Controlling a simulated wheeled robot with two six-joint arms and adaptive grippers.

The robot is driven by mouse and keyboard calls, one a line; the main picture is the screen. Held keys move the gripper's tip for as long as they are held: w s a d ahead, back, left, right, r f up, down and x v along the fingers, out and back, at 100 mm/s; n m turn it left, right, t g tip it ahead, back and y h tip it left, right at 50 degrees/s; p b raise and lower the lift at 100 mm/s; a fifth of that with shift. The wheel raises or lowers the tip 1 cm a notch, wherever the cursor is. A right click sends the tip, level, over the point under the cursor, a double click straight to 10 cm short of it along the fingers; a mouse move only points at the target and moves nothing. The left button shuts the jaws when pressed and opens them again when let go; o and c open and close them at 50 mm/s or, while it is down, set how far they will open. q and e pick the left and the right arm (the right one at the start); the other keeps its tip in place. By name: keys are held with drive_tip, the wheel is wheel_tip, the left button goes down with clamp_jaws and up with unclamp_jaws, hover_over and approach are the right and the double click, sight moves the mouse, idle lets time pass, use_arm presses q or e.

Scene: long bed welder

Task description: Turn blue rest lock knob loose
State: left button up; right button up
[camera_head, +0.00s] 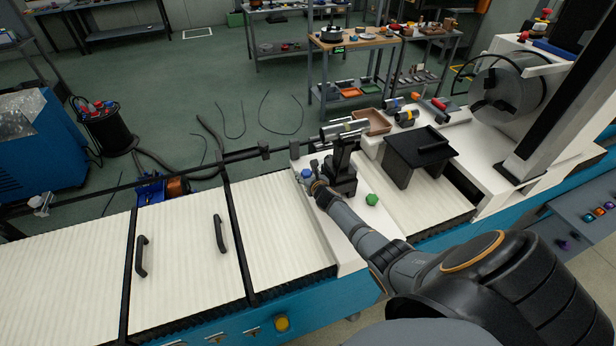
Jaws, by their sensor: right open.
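The blue rest lock knob (306,173) sits on the white carriage plate (322,239) of the long bed machine, left of a black rest block (341,172). My right gripper (309,179) reaches in from the lower right and is small in the view. Its fingers are open close beside the blue knob. I cannot tell whether they touch it or stand around it. A green knob (372,199) stands on the same plate, right of my right wrist. My left gripper is not in view.
White ribbed bed covers with black handles (141,257) lie to the left. A black box-like stand (416,155) and a brown tray (374,122) are right of and behind the rest block. A long dark bar (240,155) runs along the back of the bed.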

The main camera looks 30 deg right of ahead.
drive_tip(key=v, duration=0.7)
drive_tip(key=shift+s+a+r, duration=0.1)
drive_tip(key=shift+s+r, duration=0.05)
drive_tip(key=shift+s, duration=0.2)
